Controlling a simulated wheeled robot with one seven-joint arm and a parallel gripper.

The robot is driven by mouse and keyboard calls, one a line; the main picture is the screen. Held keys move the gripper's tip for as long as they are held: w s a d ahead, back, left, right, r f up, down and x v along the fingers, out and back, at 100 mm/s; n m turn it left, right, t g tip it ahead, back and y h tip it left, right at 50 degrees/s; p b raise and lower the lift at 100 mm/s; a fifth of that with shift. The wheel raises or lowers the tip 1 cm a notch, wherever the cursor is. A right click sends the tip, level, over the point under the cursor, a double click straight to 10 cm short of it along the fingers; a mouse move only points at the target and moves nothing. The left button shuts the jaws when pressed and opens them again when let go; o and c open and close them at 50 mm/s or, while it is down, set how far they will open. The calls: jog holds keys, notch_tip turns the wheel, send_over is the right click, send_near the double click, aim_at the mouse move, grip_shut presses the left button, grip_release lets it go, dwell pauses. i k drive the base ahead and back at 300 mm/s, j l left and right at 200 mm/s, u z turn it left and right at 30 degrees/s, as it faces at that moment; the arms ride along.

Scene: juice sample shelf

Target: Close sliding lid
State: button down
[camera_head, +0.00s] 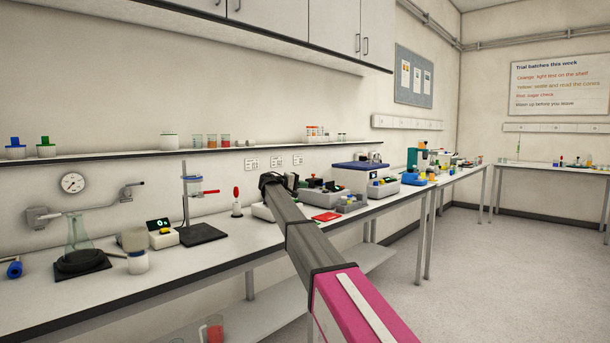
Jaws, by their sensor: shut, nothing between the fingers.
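My arm reaches over the long bench, and my gripper (279,181) is at its far end, small and dark, above the back part of the bench. It is shut and holds nothing that I can see; its fingertips are hard to make out. A pale box (261,212) stands on the bench below it, partly hidden by my arm. I cannot tell whether this box has the sliding lid, or how far any lid is open. A flat red item (327,216) lies on the bench to the right of my arm.
A retort stand (186,195) with a black base, a small meter (162,233) and a flask (80,236) stand left of my arm. Grey trays (351,203) and a white box with a blue top (357,178) stand to its right. A narrow shelf (100,156) runs along the wall above.

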aim_at(314, 181)
jog(key=i+j, duration=0.15)
jog(key=i, duration=0.45)
jog(key=i+j, duration=0.2)
jog(key=i, duration=0.4)
